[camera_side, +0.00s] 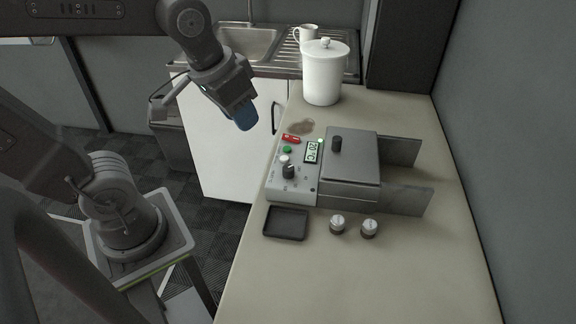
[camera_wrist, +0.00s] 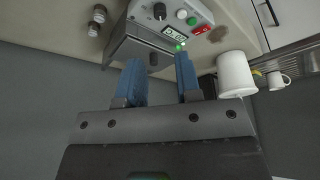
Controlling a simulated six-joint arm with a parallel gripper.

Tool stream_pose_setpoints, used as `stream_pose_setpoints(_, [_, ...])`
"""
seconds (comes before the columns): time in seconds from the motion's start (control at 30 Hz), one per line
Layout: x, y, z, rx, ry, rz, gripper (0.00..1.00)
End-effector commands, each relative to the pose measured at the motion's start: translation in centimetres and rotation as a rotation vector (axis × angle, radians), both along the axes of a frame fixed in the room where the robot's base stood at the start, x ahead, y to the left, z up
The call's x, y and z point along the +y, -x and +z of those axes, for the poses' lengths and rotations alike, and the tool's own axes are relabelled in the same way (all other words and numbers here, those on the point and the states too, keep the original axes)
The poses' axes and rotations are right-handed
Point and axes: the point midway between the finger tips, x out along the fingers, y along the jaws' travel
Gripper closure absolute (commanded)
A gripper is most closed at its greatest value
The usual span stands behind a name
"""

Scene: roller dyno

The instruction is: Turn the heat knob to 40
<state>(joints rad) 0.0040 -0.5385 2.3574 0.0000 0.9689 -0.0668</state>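The roller dyno's grey control panel (camera_side: 304,187) faces up on the counter; it shows upside down at the top of the wrist view (camera_wrist: 143,20). On it are a dark knob (camera_side: 288,171), also in the wrist view (camera_wrist: 160,11), and a display (camera_side: 312,151) that appears to read 20 °C. The knob's label and pointer are too small to read. My gripper (camera_side: 244,122) hangs in the air left of and above the panel, touching nothing. Its two blue fingers stand apart and empty in the wrist view (camera_wrist: 158,60).
On the panel are a white button (camera_side: 284,158), a green button (camera_side: 287,149) and a red switch (camera_side: 291,138). A lidded box (camera_side: 352,163) adjoins it. A dark tray (camera_side: 286,223), two small metal-topped pieces (camera_side: 337,222) and a white canister (camera_side: 323,80) stand nearby.

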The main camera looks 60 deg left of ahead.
Motion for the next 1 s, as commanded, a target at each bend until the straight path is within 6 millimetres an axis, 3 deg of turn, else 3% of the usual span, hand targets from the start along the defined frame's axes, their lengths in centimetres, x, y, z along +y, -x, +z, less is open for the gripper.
stream_pose_setpoints(0.2, [-0.2, -5.6, -1.4, 0.208, 0.023, 0.088, 0.47])
stream_pose_setpoints(0.4, [-0.4, -8.7, -3.0, 0.325, 0.027, 0.145, 0.46])
stream_pose_setpoints(0.67, [-0.4, -9.5, -4.6, 0.357, 0.027, 0.161, 0.46])
stream_pose_setpoints(1.0, [-0.4, -9.4, -11.0, 0.361, 0.026, 0.161, 0.46])
